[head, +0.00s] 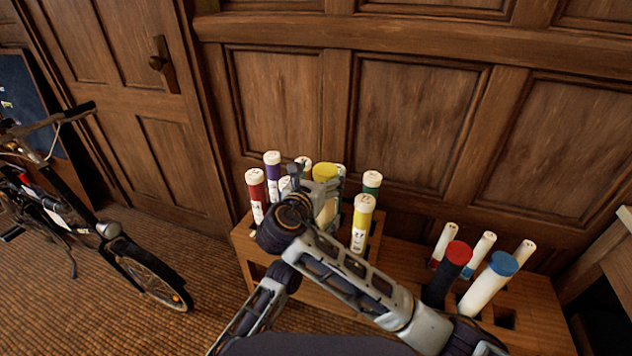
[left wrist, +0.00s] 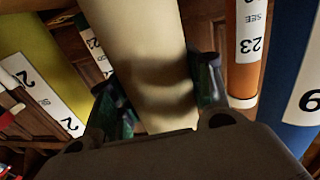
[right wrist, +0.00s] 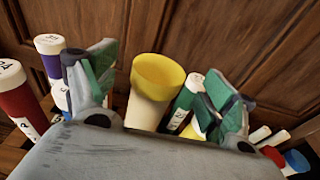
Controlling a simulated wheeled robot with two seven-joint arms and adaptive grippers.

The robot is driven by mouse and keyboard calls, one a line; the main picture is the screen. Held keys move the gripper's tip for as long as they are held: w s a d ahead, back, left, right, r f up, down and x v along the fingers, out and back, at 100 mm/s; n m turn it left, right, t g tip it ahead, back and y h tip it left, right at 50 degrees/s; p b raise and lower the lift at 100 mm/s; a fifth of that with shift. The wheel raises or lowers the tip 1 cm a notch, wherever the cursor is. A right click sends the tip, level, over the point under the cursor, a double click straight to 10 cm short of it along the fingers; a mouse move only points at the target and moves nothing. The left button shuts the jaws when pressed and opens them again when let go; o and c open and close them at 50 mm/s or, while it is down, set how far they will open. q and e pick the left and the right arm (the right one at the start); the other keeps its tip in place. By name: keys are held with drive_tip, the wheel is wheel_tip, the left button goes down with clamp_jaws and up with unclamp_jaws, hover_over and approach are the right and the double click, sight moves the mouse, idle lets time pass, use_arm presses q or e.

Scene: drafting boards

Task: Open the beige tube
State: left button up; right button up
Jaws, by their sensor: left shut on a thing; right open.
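The beige tube (left wrist: 135,35) fills the middle of the left wrist view, between the two fingers of my left gripper (left wrist: 165,92), which is shut on it. Its yellow cap (right wrist: 158,72) is on the tube's top in the right wrist view and also shows in the head view (head: 325,170). My right gripper (right wrist: 157,88) is open, with one finger on each side of the cap and gaps between. In the head view the right gripper (head: 312,186) is at the cap, and my arm hides most of the tube and the left gripper.
A second rack (head: 540,310) at right holds red-capped and blue-capped tubes. A panelled wall stands behind; a bicycle (head: 120,250) is at left.

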sight(325, 169)
drive_tip(key=shift+x, duration=1.9)
drive_tip(key=c, duration=1.3)
drive_tip(key=shift+o, duration=0.2)
drive_tip(key=shift+r, duration=1.25)
drive_tip(key=shift+r, duration=1.9)
